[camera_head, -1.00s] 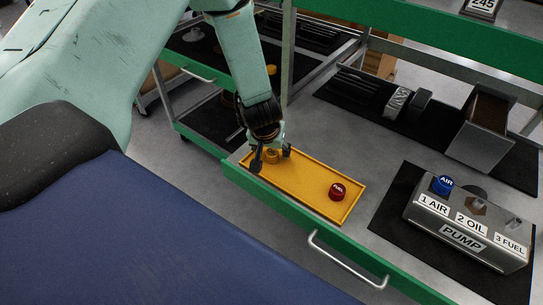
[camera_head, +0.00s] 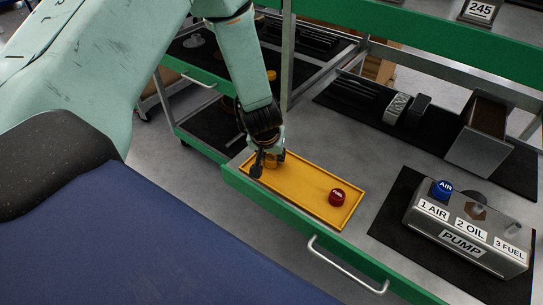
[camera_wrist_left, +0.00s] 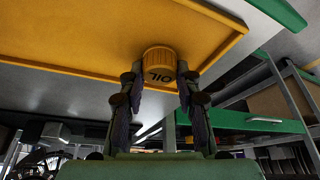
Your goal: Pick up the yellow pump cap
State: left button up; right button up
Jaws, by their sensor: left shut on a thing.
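The yellow pump cap (camera_wrist_left: 158,61), marked OIL, is between the two fingertips of my left gripper (camera_wrist_left: 159,73) in the left wrist view. The gripper is shut on its sides. In the head view my left gripper (camera_head: 268,163) reaches down into the far left end of the yellow tray (camera_head: 300,190) and partly hides the cap (camera_head: 271,162). I cannot tell whether the cap touches the tray floor. A red cap (camera_head: 337,197) stands near the tray's right end. My right gripper is not in view.
A grey pump box (camera_head: 465,228) labelled 1 AIR, 2 OIL, 3 FUEL stands on a black mat to the right. A blue AIR cap (camera_head: 443,188) is on its first place. A metal post (camera_head: 288,55) rises behind my arm. Grey bench surface is clear behind the tray.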

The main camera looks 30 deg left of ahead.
pick_arm(q)
notch_tip(320, 180, up, 28)
jog(key=p, duration=2)
jog(key=shift+f, duration=0.2)
